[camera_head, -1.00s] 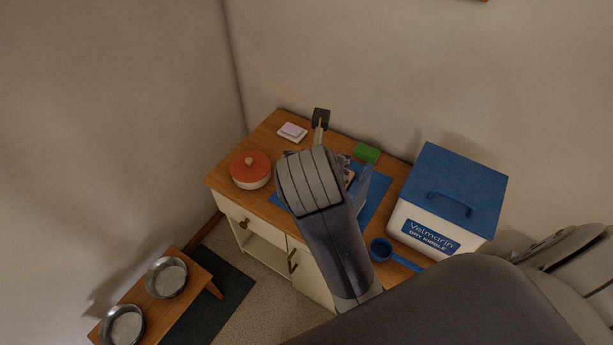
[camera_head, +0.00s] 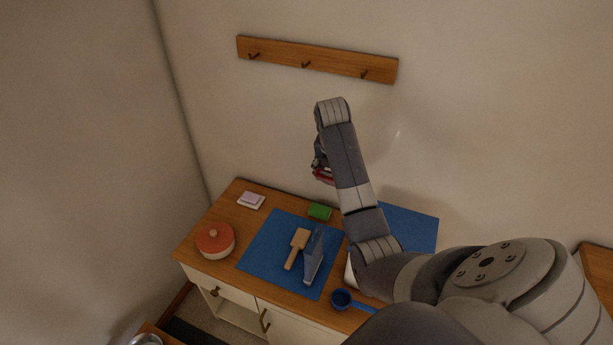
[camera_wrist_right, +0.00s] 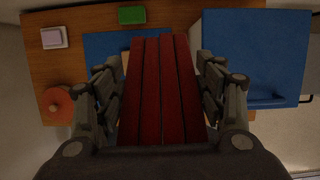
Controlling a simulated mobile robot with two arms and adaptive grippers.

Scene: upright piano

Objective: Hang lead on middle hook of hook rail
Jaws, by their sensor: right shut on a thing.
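The wooden hook rail (camera_head: 340,66) is on the wall at the top of the head view, with three dark hooks. Its middle hook (camera_head: 306,64) is empty. My right gripper (camera_head: 318,168) is below the rail and above the counter, mostly hidden by my wrist. It is shut on the red lead, of which a small red part (camera_head: 324,176) shows in the head view. In the right wrist view the lead (camera_wrist_right: 160,95) fills the space between the fingers as several parallel red strips. Its ends are not clear. My left gripper is not in view.
Below is a wooden counter (camera_head: 203,256) with a blue mat (camera_head: 262,240), a wooden brush (camera_head: 297,248), a grey-blue comb-like item (camera_head: 314,258), a green block (camera_head: 319,211), a red-lidded pot (camera_head: 214,240) and a blue scoop (camera_head: 341,299). A blue-lidded bin (camera_head: 412,226) stands behind my arm. The wall around the rail is clear.

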